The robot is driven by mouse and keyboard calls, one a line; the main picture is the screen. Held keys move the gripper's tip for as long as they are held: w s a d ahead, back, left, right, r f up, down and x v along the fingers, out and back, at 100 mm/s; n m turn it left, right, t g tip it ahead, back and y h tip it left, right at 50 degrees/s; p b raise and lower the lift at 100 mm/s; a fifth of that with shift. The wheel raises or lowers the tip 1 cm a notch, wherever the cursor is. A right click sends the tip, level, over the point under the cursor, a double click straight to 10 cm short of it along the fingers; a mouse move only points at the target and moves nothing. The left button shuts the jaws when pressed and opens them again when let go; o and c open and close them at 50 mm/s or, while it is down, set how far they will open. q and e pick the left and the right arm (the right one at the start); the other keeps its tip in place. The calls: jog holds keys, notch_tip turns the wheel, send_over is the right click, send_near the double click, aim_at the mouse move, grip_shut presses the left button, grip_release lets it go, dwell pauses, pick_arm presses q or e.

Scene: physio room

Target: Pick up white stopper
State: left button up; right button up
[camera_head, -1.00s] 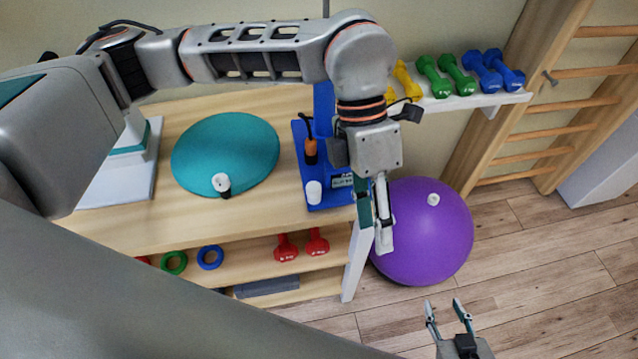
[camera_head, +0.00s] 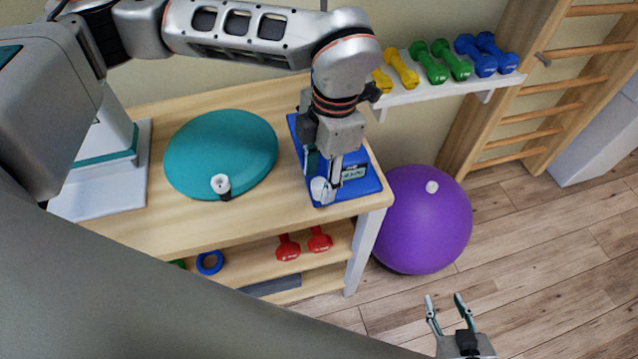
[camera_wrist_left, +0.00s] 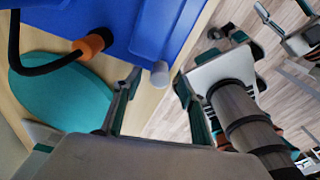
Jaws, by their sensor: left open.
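A small white stopper (camera_head: 319,188) stands near the front edge of a blue tray (camera_head: 368,183) on the wooden table. My left gripper (camera_head: 324,180) is open, fingers pointing down over the stopper and partly hiding it. In the left wrist view the stopper (camera_wrist_left: 159,74) shows between the two spread fingertips (camera_wrist_left: 157,80), at the blue tray's edge; I cannot tell whether a finger touches it. My right gripper (camera_head: 448,301) is open and empty, low over the floor.
A teal cushion (camera_head: 205,150) with a small white-and-black item (camera_head: 220,183) lies left of the tray. A purple ball (camera_head: 425,225) with a white plug (camera_head: 432,187) is right of the table. A shelf (camera_head: 405,95) of dumbbells is behind.

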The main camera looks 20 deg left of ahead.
pick_arm(q)
notch_tip(320, 180, down, 2)
jog(key=shift+a+f, duration=0.1)
jog(key=shift+s, duration=0.1)
jog(key=c, duration=1)
